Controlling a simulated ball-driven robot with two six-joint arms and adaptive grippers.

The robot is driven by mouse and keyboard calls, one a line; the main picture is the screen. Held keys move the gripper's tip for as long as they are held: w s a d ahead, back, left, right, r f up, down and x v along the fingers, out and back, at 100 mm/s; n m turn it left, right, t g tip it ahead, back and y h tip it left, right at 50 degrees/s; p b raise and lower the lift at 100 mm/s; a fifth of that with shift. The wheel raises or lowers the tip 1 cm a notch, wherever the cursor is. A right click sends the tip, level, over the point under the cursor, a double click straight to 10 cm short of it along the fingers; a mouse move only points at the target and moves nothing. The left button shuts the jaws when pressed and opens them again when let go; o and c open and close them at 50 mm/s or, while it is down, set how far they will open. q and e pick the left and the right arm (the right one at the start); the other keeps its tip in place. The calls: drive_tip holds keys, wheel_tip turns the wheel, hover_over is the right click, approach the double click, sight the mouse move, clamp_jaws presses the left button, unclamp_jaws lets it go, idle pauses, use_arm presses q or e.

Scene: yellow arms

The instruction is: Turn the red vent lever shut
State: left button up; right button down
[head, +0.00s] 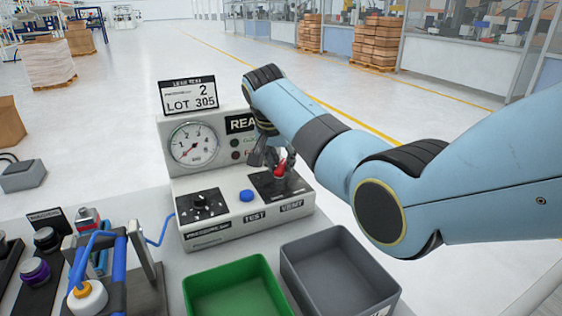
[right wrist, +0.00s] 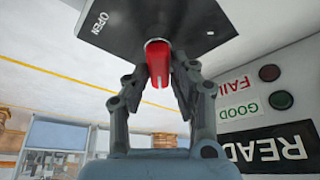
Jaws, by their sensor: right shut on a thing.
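The red vent lever (head: 279,171) is on a black plate marked VENT at the right of the leak-test station's top. In the right wrist view the red lever (right wrist: 158,62) stands between the two fingers of my right gripper (right wrist: 160,80), which is shut on it. The black vent plate (right wrist: 130,25) carries the word OPEN left of the lever and a small white mark to the right. In the head view my right gripper (head: 270,155) reaches down to the lever and partly hides it. My left gripper is not in view.
The station has a pressure gauge (head: 193,144), a black knob (head: 200,201) and a blue button (head: 246,195). A LOT 305 sign (head: 189,96) stands on top. A green bin (head: 243,290) and a grey bin (head: 335,270) sit in front. A blue-framed fixture (head: 120,265) is at left.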

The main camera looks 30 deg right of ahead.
drive_tip(key=shift+r+n+p, duration=0.1)
drive_tip(key=shift+n+p, duration=0.4)
drive_tip(key=shift+p, duration=0.4)
drive_tip(key=n+y+p, duration=0.1)
drive_tip(key=n+p, duration=0.2)
drive_tip(key=shift+a+t+p, duration=0.1)
drive_tip(key=shift+t+p, duration=0.3)
drive_tip(key=n+y+p, duration=0.1)
drive_tip(key=n+p, duration=0.1)
drive_tip(key=n, duration=0.1)
drive_tip(key=shift+w+a, duration=0.1)
drive_tip(key=shift+a, duration=0.05)
drive_tip(key=shift+a+n+t+y+p, duration=0.15)
drive_tip(key=shift+n+t+y+p, duration=0.25)
drive_tip(key=shift+n, duration=0.5)
drive_tip(key=shift+a+n+y+p, duration=0.1)
drive_tip(key=shift+n+y+p, duration=0.3)
drive_tip(key=shift+n, duration=0.5)
drive_tip(key=n, duration=0.1)
drive_tip(key=n+y, duration=0.1)
drive_tip(key=shift+a+f+n, duration=0.15)
drive_tip(key=shift+f+n, duration=0.1)
drive_tip(key=shift+n, duration=0.05)
drive_tip(key=shift+s+a+n+g+y+b, duration=0.15)
drive_tip(key=shift+n+g+y+b, duration=0.3)
drive_tip(key=shift+n, duration=0.7)
drive_tip(key=shift+s+a+n+g+y+b, duration=0.15)
drive_tip(key=shift+n+g+y+b, duration=0.3)
drive_tip(key=shift+n, duration=0.7)
